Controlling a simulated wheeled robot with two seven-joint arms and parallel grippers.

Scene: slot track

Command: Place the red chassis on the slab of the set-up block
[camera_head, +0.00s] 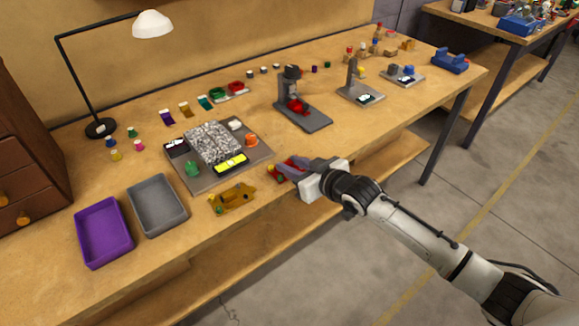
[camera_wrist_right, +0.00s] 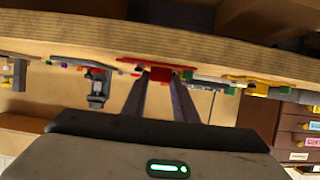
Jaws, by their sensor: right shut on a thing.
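The red chassis (camera_head: 276,176) is at the front edge of the table, in the jaws of my right gripper (camera_head: 286,169). In the right wrist view the red chassis (camera_wrist_right: 160,73) sits between the two fingertips of the gripper (camera_wrist_right: 160,82), which are shut on it. The jaws hide part of it. The set-up block (camera_head: 257,163) appears to be the grey board left of and behind the gripper. Its speckled grey slab (camera_head: 213,143) looks bare, and the chassis is apart from it. My left gripper is not in view.
A gold car body (camera_head: 232,198) lies in front of the board. Grey (camera_head: 157,230) and purple (camera_head: 104,263) trays stand left. A dark stand (camera_head: 303,122) holding a red part is behind my gripper. Green (camera_head: 193,169) and orange (camera_head: 251,140) pieces flank the slab.

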